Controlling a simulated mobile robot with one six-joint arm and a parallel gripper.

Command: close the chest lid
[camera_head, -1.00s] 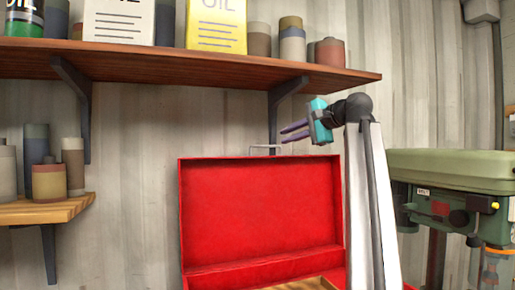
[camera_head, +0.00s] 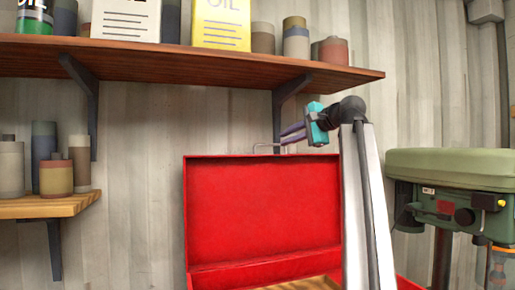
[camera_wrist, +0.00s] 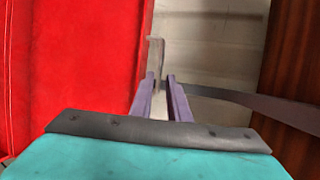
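The red chest (camera_head: 263,212) stands with its lid (camera_head: 262,205) raised upright, its inner face toward me; the lid also shows in the wrist view (camera_wrist: 70,70). A thin grey handle (camera_head: 268,146) sticks up from the lid's top edge and shows beyond my fingertips in the wrist view (camera_wrist: 155,52). My gripper (camera_head: 283,135) is at the right end of the handle, just above the lid's edge. Its two purple fingers (camera_wrist: 160,82) are apart, with the handle in line with the gap. I cannot tell whether they touch it. The chest's lower part is cut off by the frame.
A wooden shelf (camera_head: 190,62) with oil cans and jars runs above the chest, on dark brackets (camera_head: 283,100) close behind my gripper. A smaller shelf (camera_head: 45,207) is at left. A green drill press (camera_head: 450,190) stands at right. The wall between is bare.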

